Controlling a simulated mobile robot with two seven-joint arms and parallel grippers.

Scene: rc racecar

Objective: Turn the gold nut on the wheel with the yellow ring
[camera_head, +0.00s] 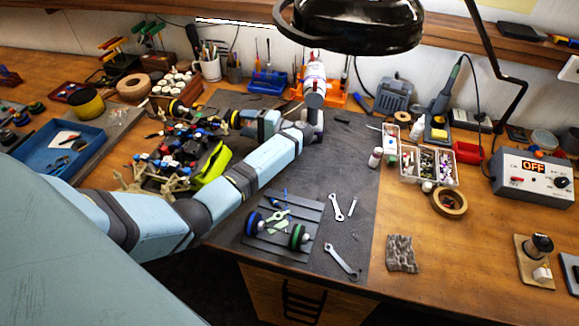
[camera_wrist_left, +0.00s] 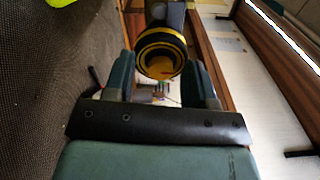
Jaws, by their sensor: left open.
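The wheel with the yellow ring (camera_head: 235,118) is a dark wheel near the back of the mat, beside the car's chassis (camera_head: 180,150). In the left wrist view the wheel (camera_wrist_left: 158,44) shows face-on, with a gold-coloured middle (camera_wrist_left: 163,68); the nut's outline is too dark to make out. My left gripper (camera_head: 246,121) points left at the wheel from its right side. In the left wrist view its fingers (camera_wrist_left: 163,62) are open, one on each side of the wheel's middle. I cannot tell whether they touch it. My right gripper is not in view.
A grey rack (camera_head: 270,246) with blue-ringed and green-ringed wheels stands at the front. Wrenches (camera_head: 341,260) lie on the dark mat (camera_head: 335,160). A lamp (camera_head: 350,25) hangs overhead. A parts box (camera_head: 430,168) stands right. The mat's middle right is mostly free.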

